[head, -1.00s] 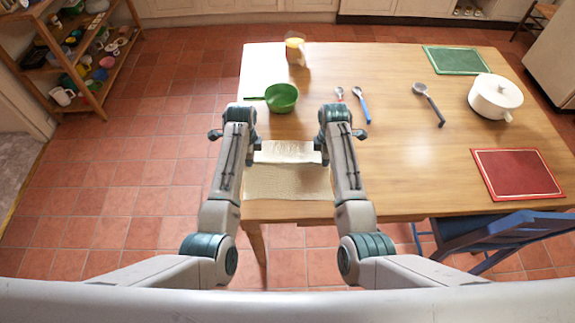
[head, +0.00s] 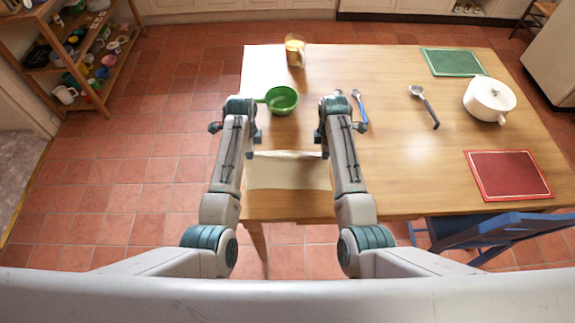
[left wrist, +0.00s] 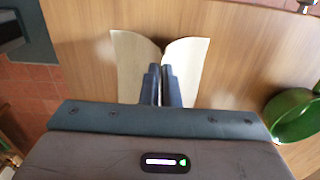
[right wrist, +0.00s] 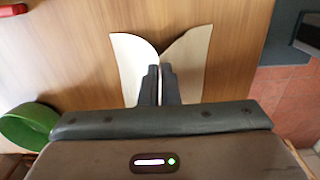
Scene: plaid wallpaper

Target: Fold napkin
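The cream napkin (head: 288,171) is at the near left edge of the table, between my two forearms. In the left wrist view my left gripper (left wrist: 163,70) is shut on the napkin, which flares out on both sides of its fingers. In the right wrist view my right gripper (right wrist: 160,70) is shut on the napkin the same way, and the cloth (right wrist: 133,62) bends around the fingertips. In the head view both sets of fingers are hidden by my arms, and the napkin's side edges are partly covered.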

